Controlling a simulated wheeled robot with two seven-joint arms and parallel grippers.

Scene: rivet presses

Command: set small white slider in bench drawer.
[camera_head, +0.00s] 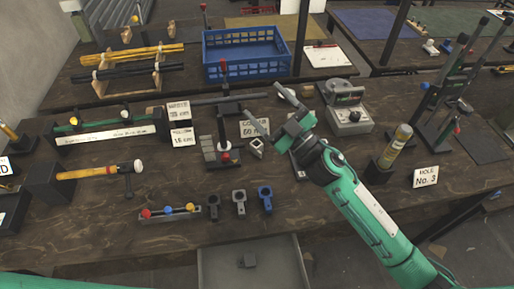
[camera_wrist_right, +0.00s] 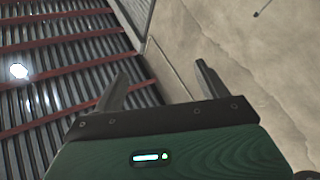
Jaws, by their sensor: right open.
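My right gripper (camera_head: 272,107) is above the middle of the bench in the head view. In the right wrist view its two fingers (camera_wrist_right: 158,88) are spread apart with nothing between them. A small white piece with a dark opening (camera_head: 257,148), which looks like the white slider, sits on the bench just below the gripper and apart from it. The bench drawer (camera_head: 213,268) is pulled open at the front edge. My left gripper is out of view.
Dark, grey and blue clamp-like parts (camera_head: 239,202) stand between the white piece and the drawer. A rack with coloured knobs (camera_head: 170,213) is left of them. A red-knobbed press (camera_head: 223,130) stands left of my gripper. A blue crate (camera_head: 247,70) is behind.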

